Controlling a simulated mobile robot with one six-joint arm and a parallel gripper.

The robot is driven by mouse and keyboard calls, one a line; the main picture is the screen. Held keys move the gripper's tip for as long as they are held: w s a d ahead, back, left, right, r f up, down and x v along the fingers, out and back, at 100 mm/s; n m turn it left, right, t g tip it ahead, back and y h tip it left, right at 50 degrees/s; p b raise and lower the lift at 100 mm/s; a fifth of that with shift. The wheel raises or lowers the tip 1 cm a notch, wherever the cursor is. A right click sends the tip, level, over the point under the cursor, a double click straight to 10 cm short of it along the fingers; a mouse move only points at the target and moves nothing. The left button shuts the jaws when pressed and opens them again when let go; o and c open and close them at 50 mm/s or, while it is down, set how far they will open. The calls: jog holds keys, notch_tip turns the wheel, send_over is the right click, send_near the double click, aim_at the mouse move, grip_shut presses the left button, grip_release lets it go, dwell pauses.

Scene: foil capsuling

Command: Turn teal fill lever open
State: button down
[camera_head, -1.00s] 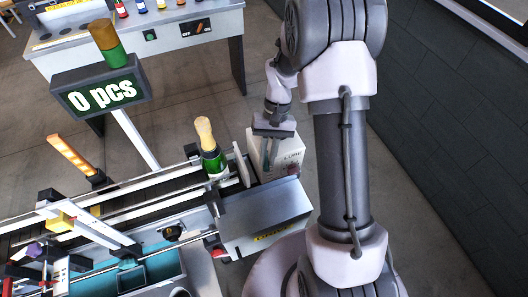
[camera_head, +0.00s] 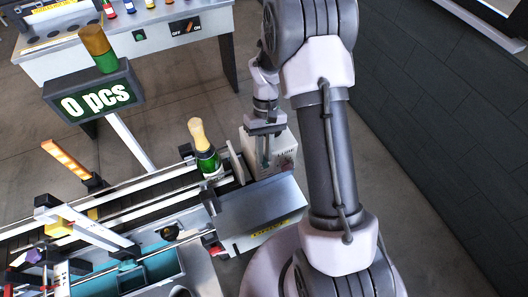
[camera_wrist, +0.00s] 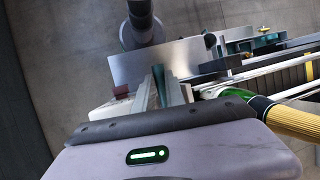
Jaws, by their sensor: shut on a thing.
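My gripper (camera_head: 264,148) hangs beside the white box at the right end of the bottle line. In the wrist view my gripper (camera_wrist: 162,88) has its two grey fingers closed on a thin teal piece, which looks like the teal fill lever (camera_wrist: 158,72). Only a strip of the lever shows between the fingers, so its angle is hard to tell. In the head view the fingers and my arm hide most of it.
A green bottle with a tan top (camera_head: 205,150) stands close left of my gripper; its neck also shows in the wrist view (camera_wrist: 295,120). A grey metal housing (camera_head: 262,205) lies in front. A "0 pcs" sign (camera_head: 93,98) stands left. A white box (camera_head: 283,150) is behind.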

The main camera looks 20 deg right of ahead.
jog(key=c, duration=1.4)
grip_release()
jog(key=p+v, duration=0.2)
jog(key=v, duration=1.5)
jog(key=shift+w+d+r, duration=0.15)
jog(key=s+a+f+m+t+b, duration=0.1)
jog(key=s+a+f+t+b, duration=0.2)
jog(key=s+b, duration=0.4)
jog(key=s+a+f+m+t+b, duration=0.2)
jog(key=s+a+f+b, duration=0.3)
jog(key=b, duration=0.6)
jog(key=s+a+f+m+t+b, duration=0.1)
jog(key=s+a+f+t+b, duration=0.3)
jog(key=s+f+b, duration=0.3)
jog(key=shift+s+f+t+b, duration=0.15)
jog(key=shift+s+t+b, duration=0.15)
jog(key=shift+s+b, duration=0.4)
jog(key=shift+s+f+t+b, duration=0.15)
jog(key=shift+s+t+b, duration=0.25)
jog(key=shift+b, duration=0.4)
